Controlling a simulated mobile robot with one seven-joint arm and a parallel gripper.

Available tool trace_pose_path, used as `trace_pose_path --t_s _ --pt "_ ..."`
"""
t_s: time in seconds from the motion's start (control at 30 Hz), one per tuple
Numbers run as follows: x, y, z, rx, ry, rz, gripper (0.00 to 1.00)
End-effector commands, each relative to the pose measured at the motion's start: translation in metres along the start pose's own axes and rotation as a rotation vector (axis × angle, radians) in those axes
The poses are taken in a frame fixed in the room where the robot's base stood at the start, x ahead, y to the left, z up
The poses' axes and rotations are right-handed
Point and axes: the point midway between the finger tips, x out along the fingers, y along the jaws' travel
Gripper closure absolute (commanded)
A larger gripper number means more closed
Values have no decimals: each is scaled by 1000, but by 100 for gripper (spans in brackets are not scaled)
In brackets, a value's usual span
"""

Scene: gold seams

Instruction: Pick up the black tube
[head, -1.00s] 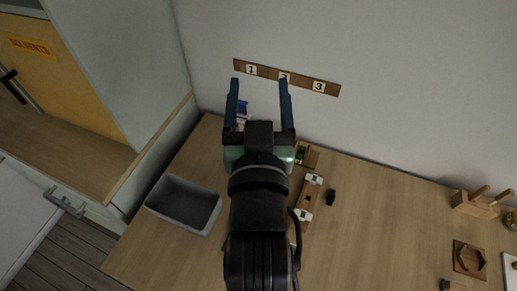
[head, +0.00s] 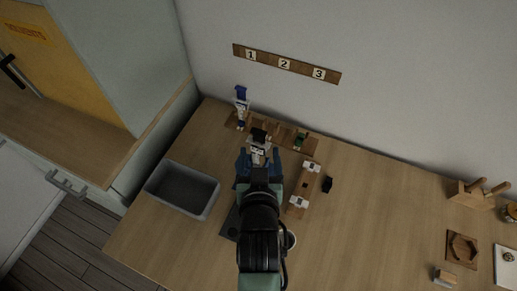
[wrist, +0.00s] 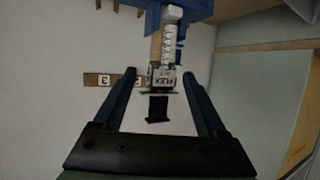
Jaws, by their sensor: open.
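The black tube (head: 260,135) stands roughly upright at the wooden rack, with a black top and a pale, printed part below it. In the wrist view the black end of the tube (wrist: 158,108) and a white label with dark lettering lie between the two fingers. My gripper (head: 259,158) is open, with one finger on each side of the tube in the head view. In the wrist view my gripper (wrist: 160,80) shows a gap on both sides of the tube. Whether the tube is fully between the fingertips or just beyond them, I cannot tell.
A blue-topped tube (head: 241,94) stands left of the black tube, and a green item (head: 299,141) sits to its right on the rack (head: 310,150). A grey bin (head: 180,188) is at left. A wooden holder (head: 302,190) and small black object (head: 327,184) lie right.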

Motion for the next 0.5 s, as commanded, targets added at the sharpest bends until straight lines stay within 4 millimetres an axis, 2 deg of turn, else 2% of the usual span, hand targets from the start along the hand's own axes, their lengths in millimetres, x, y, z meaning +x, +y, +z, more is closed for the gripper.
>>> trace_pose_path --t_s 0.23,0.5 --pt "13 0 0 0 1 0 26" --pt "46 -2 2 0 2 0 26"
